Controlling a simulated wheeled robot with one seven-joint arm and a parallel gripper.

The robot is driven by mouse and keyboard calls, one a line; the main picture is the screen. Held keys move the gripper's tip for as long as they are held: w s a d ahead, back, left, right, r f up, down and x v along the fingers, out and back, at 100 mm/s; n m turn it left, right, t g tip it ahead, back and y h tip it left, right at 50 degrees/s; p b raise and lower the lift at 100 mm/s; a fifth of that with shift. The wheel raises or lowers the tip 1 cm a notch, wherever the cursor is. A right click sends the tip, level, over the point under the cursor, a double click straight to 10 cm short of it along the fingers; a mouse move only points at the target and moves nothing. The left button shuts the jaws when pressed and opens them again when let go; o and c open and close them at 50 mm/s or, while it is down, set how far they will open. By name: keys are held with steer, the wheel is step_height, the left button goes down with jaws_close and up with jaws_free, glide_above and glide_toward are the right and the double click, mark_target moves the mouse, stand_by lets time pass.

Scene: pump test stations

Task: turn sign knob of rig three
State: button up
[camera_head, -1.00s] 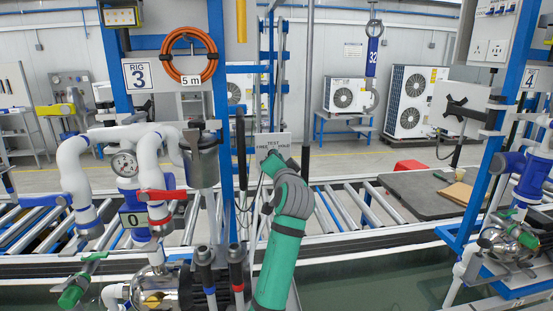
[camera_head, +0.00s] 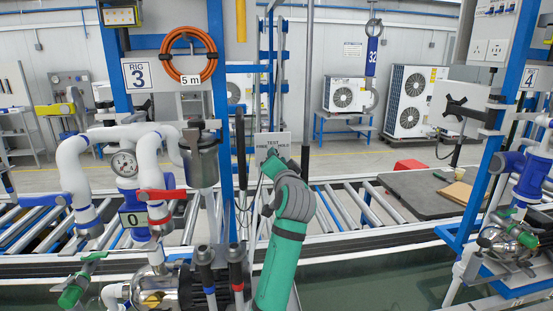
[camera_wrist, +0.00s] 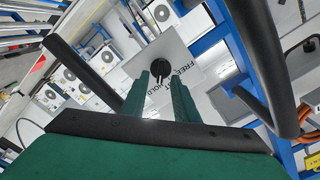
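The sign plate (camera_head: 266,140) of rig three is a small grey plate with "TEST", "FREE" and "HOLD" lettering, mounted right of the blue post. In the wrist view the plate (camera_wrist: 172,62) shows tilted, with a black round knob (camera_wrist: 160,68) at its middle. My gripper (camera_wrist: 159,90) has two green fingers pointing at the plate. The fingertips are apart, one on each side of the knob's lower part; I cannot tell whether they touch it. In the head view my gripper (camera_head: 272,158) covers the knob and the lower middle of the plate.
White pipes with a gauge (camera_head: 124,163) and a red-handled valve (camera_head: 162,194) stand left of my arm. A roller conveyor (camera_head: 345,208) runs behind. Rig four's blue post (camera_head: 492,150) is at right.

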steer(key=s+d, duration=0.1)
steer(key=s, duration=0.8)
steer(key=shift+s+d, duration=0.25)
steer(key=shift+d, duration=0.1)
steer(key=shift+f, duration=0.1)
steer(key=s+d+f+n+h, duration=0.1)
steer(key=s+d+f, duration=0.15)
steer(key=f, duration=0.85)
steer(key=s+d+f+h, duration=0.1)
steer(key=s+f, duration=0.2)
steer(key=f, duration=0.8)
steer(key=s+f+n+g+h, duration=0.1)
steer(key=s+f+n, duration=0.1)
steer(key=s+f, duration=1.15)
steer(key=s+f+n, duration=0.2)
steer(key=s+f, duration=0.6)
steer(key=s, duration=0.2)
steer(key=s+a+n+g, duration=0.1)
steer(key=s+a+n, duration=0.1)
steer(key=s, duration=2.6)
steer(key=shift+s+a, duration=0.2)
steer(key=shift+a, duration=0.15)
